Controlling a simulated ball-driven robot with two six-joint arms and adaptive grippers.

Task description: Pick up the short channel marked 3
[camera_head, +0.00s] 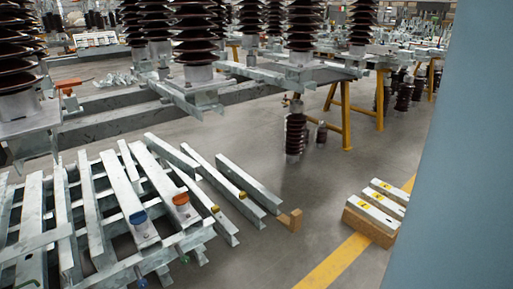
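Three short pale channels lie side by side on a wooden block (366,226) on the floor at the right. They are the back channel (397,194), the middle channel (388,203) and the front channel (378,215). Each has a small yellow label with a dark mark near its left end. The marks are too small to read, so I cannot tell which one is marked 3. Neither of my grippers is in view, and nothing is seen touching the channels.
Long galvanized channels (152,188) lie on a rack at the left, some with blue, orange or yellow ends. Brown insulators (302,30) stand on steel frames behind, near yellow trestles (346,115). A yellow floor line (330,266) passes the block.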

